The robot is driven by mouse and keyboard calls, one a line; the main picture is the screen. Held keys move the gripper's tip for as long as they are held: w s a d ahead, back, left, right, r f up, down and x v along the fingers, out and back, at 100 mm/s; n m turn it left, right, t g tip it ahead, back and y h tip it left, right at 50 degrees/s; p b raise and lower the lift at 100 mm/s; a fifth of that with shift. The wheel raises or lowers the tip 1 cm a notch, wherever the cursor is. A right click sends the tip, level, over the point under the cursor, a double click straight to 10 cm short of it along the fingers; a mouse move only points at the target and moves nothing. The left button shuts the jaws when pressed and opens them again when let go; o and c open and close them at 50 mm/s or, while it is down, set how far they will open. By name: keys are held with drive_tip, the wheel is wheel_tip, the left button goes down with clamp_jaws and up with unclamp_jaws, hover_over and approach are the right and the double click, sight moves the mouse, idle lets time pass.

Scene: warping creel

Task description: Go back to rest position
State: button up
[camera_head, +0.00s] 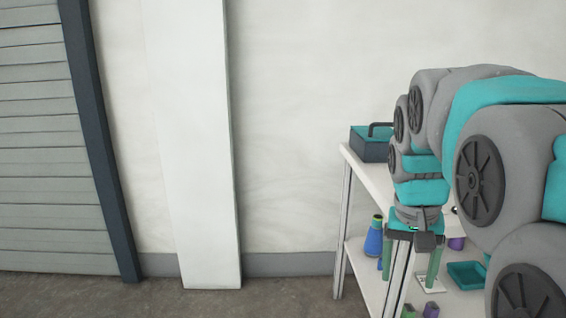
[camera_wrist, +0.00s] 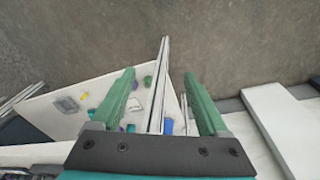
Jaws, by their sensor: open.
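My gripper (camera_head: 410,281) hangs downward at the end of my arm in the head view, by the near side of a white shelf rack (camera_head: 357,168). Its two green fingers are spread apart. In the wrist view, my gripper (camera_wrist: 159,73) shows nothing held between the fingers. A pale metal post (camera_wrist: 158,90) of the rack lines up with the gap between them. How far the post is from the fingers I cannot tell.
A dark teal toolbox (camera_head: 370,149) sits on the top shelf. The lower shelf holds a blue cone (camera_head: 373,240), a teal tray (camera_head: 466,274) and several small coloured spools. A white wall column (camera_head: 195,150) and a slatted shutter (camera_head: 35,150) stand left. Floor left of the rack is clear.

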drive_tip(key=s+a+f+n+g, duration=0.1)
drive_tip(key=s+a+f+n, duration=0.1)
drive_tip(key=s+f, duration=0.5)
drive_tip(key=s+a+f+n+g+y, duration=0.1)
drive_tip(key=s+a+f, duration=0.3)
drive_tip(key=s+f, duration=0.4)
drive_tip(key=s+n, duration=0.1)
drive_tip(key=s, duration=0.5)
drive_tip(key=shift+s+a+f+g, duration=0.3)
drive_tip(key=shift+s+a, duration=0.1)
